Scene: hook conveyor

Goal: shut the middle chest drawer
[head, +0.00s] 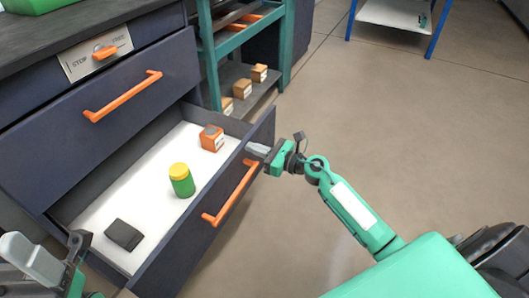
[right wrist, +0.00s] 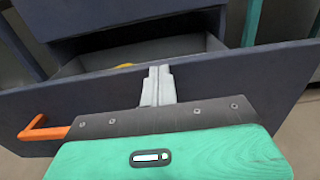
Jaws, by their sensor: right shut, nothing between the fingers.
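The open drawer (head: 165,262) of the dark blue chest is pulled well out, below a shut drawer (head: 150,62) with its own orange handle. Its orange handle (head: 232,195) is on the front panel, and its white floor shows. My right gripper (head: 257,150) is shut and empty, its fingertips at the upper edge of the drawer front, right of the handle in the head view. In the right wrist view the closed fingers (right wrist: 158,85) overlap the front panel (right wrist: 215,85); contact is unclear. My left gripper (head: 50,262) is at the lower left, partly cut off, its jaw state unclear.
In the drawer lie an orange box (head: 212,139), a green jar with yellow lid (head: 182,181) and a dark block (head: 123,235). A switch panel (head: 96,53) is above. A green shelf rack (head: 248,40) stands behind.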

